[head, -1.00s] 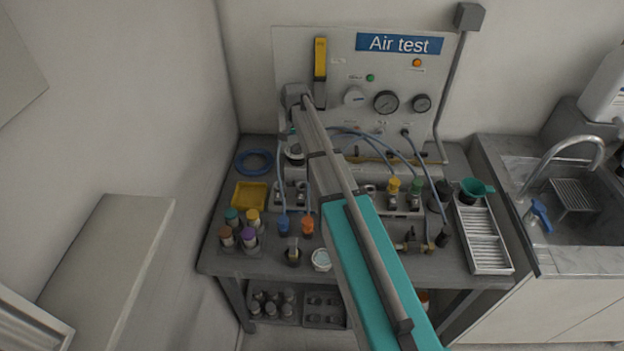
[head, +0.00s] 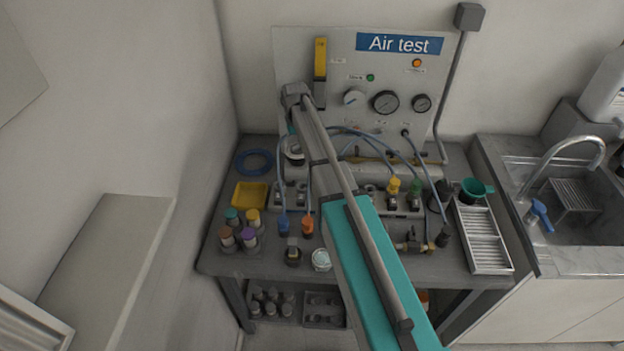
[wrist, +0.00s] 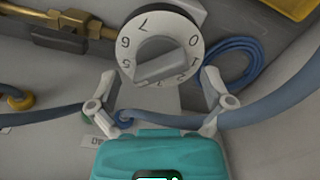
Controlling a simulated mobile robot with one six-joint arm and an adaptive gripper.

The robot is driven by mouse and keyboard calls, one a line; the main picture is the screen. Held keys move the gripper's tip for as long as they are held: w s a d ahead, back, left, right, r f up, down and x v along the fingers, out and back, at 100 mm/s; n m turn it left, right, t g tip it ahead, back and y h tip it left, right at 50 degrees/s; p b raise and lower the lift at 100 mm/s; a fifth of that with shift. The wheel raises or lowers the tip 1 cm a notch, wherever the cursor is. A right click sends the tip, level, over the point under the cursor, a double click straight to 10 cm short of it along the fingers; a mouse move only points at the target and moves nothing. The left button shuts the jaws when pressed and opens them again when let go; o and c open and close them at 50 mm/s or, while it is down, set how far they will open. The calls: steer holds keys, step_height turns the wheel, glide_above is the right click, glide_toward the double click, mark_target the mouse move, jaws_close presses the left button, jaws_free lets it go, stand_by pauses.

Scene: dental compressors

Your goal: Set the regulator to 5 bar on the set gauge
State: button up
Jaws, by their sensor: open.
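A white round dial knob (wrist: 160,52) with printed numbers and a raised grey grip bar fills the upper middle of the wrist view. The 0, 1, 2, 5, 6 and 7 show; the bar covers part of the lower numbers. My gripper (wrist: 160,88) is open, its pale fingers spread left and right of the knob's lower edge, apart from it. In the head view my arm hides most of the gripper at the panel's lower left. The panel carries a white-faced gauge (head: 354,97) and two dark-rimmed gauges, one larger (head: 385,102), one smaller (head: 421,103). Their readings are too small to tell.
Blue hoses and brass fittings run below the panel. A blue hose (wrist: 285,95) passes close by the right finger. A yellow tray (head: 250,195), capped bottles (head: 241,230) and a slotted metal tray (head: 482,238) stand on the bench. A sink is at the right.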

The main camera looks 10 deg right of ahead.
steer(key=n, duration=0.5)
steer(key=shift+n, duration=0.4)
step_height(320, 180, up, 14)
steer(key=p, duration=1.4)
steer(key=s+f+m+b, duration=0.2)
steer(key=s+f+b, duration=0.3)
steer(key=s, duration=0.5)
steer(key=s+f+m+b, duration=0.2)
steer(key=s+f+b, duration=0.4)
steer(key=s, duration=0.4)
steer(key=shift+s, duration=0.25)
step_height(320, 180, up, 11)
steer(key=n+p, duration=0.3)
steer(key=p, duration=0.8)
glide_above(297, 144)
steer(key=shift+w+f, duration=0.1)
steer(key=shift+f, duration=0.1)
steer(key=shift+f+b, duration=0.15)
steer(key=shift+b, duration=0.25)
